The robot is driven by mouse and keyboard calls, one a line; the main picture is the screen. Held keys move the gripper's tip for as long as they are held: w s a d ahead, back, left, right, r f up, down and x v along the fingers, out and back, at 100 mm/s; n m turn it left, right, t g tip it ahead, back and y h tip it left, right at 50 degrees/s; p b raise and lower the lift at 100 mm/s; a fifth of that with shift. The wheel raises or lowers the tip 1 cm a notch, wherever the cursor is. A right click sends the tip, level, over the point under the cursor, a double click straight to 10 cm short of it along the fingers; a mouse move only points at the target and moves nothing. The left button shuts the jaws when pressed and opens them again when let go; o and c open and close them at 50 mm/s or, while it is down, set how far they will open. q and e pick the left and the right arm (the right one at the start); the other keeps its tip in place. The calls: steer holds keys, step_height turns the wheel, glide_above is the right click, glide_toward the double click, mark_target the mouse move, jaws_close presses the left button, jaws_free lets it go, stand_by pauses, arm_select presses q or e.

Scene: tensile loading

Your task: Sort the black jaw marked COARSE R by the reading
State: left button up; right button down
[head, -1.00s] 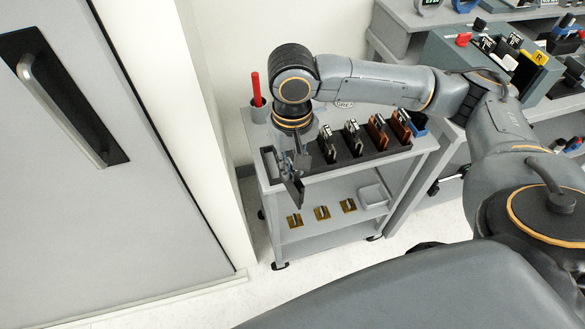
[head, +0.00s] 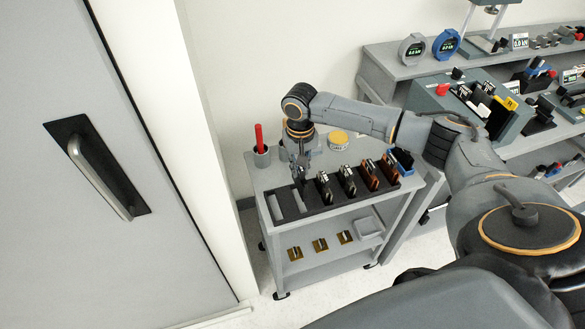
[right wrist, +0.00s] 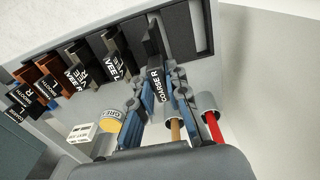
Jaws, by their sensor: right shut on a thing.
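The black jaw marked COARSE R (right wrist: 154,86) is between the fingers of my right gripper (right wrist: 160,80) in the right wrist view, its label facing the camera. In the head view my right gripper (head: 301,172) points down at the left part of the black rack (head: 330,206), left of the standing jaws. The jaw looks roughly upright at the rack. I cannot tell whether its lower end is inside a slot. An empty slot (head: 273,207) shows at the rack's left end. My left gripper is not in view.
Black jaws (head: 324,188) and brown jaws (head: 369,174) stand farther right in the rack. A red pen in a cup (head: 261,157) and a yellow-lidded tub (head: 338,138) stand behind. The cart's lower shelf (head: 300,268) holds several gold pieces. A grey door (head: 60,250) is at left.

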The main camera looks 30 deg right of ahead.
mark_target(299, 184)
steer(key=shift+w+r, duration=0.1)
steer(key=shift+r, duration=0.05)
steer(key=shift+a+r+p, duration=0.1)
steer(key=shift+p, duration=0.45)
steer(key=shift+f, duration=0.65)
steer(key=shift+f+b, duration=0.3)
steer(key=shift+f, duration=1.1)
steer(key=shift+p, duration=1.05)
steer(key=shift+f+b, duration=0.65)
steer(key=shift+f, duration=1.25)
